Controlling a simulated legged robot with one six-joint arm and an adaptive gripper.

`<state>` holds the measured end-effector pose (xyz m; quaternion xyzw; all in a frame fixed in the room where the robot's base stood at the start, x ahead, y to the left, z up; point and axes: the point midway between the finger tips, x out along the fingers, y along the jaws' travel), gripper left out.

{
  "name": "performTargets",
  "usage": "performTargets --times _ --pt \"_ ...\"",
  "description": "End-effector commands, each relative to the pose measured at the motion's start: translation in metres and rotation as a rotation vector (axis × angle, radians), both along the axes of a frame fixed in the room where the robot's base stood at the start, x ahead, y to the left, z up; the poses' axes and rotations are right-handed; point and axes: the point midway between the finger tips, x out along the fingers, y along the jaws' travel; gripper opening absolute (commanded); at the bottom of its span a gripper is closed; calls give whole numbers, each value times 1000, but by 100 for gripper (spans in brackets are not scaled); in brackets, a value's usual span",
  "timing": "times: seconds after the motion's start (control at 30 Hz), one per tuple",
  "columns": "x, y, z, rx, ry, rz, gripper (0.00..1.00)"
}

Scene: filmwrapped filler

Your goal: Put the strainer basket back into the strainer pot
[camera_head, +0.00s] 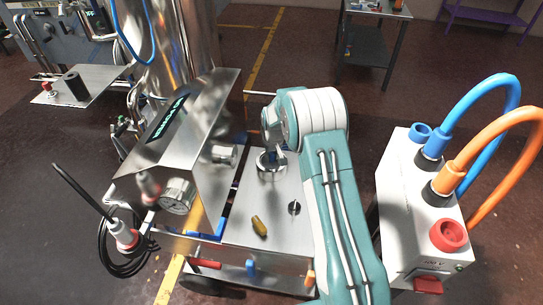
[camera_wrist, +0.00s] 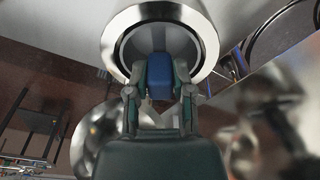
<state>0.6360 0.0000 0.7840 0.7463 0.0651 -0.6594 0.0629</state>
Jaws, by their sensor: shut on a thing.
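My gripper (camera_wrist: 160,88) is shut on a blue block-like grip, which I take for the handle of the strainer basket (camera_wrist: 160,75). Behind the grip is a wide, shiny steel ring, apparently the rim of the strainer pot (camera_wrist: 208,38), with a dark inside. The grip lies in front of the ring's lower part; the basket's body is not clearly visible, so I cannot tell how deep it sits. In the head view, my gripper (camera_head: 273,148) points down over the round steel pot (camera_head: 265,168) on the steel worktop.
The worktop (camera_head: 270,195) also bears a yellow-brown piece (camera_head: 259,226) and a small dark round fitting (camera_head: 294,207). A white box (camera_head: 405,220) with blue and orange hoses stands on the right.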

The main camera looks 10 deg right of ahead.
Motion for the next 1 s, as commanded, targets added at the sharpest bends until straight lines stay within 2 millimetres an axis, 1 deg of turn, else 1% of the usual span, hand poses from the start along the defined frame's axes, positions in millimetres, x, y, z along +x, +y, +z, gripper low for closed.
performTargets --times 0.37,0.4,0.47,0.5,0.87,0.97,1.0 --pt "0 0 -5 0 3 0 0" --pt "0 0 -5 0 4 0 35" --pt "-1 0 -5 0 4 0 62" --pt "0 0 -5 0 4 0 71" --pt "-1 0 -2 0 2 0 71" --pt "-1 0 4 0 1 0 71" --pt "-1 0 10 0 -1 0 71"
